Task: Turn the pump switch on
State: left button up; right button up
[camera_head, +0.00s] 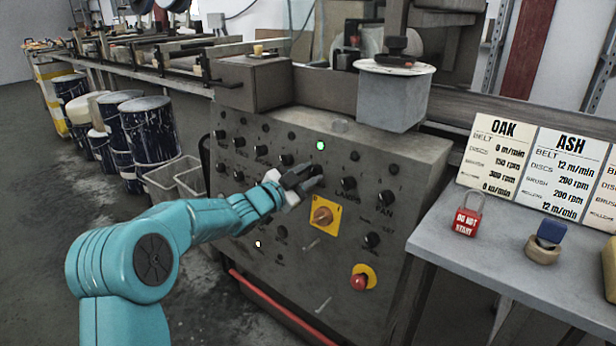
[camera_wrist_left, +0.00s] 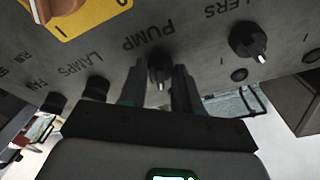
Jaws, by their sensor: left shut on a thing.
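The pump switch is a small black rotary knob on the grey control panel (camera_head: 285,230). In the left wrist view the knob (camera_wrist_left: 160,70) sits beside the word PUMP, with its pale pointer mark toward the bottom of the picture. My left gripper (camera_wrist_left: 160,88) has one finger on each side of the knob and is shut on it. In the head view the left gripper (camera_head: 308,182) reaches the panel's upper right part, and its fingers partly hide the dark knob (camera_head: 316,170). My right gripper is in neither view.
Close by are the lamps knob (camera_head: 348,183), fan knob (camera_head: 385,198), a yellow-plated main switch (camera_head: 322,216) and a red emergency button (camera_head: 359,282). A green lamp (camera_head: 320,145) glows above. A side table (camera_head: 450,240) holds a red padlock (camera_head: 467,220) and speed cards (camera_head: 495,160).

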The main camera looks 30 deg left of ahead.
pick_arm(q)
jog(key=shift+m+h, duration=0.3)
jog(key=shift+m, duration=0.9)
jog(key=o, duration=1)
jog(key=shift+o, duration=0.2)
jog(key=s+a+p, duration=0.2)
jog(key=s+a, duration=0.1)
jog(key=s, duration=1.3)
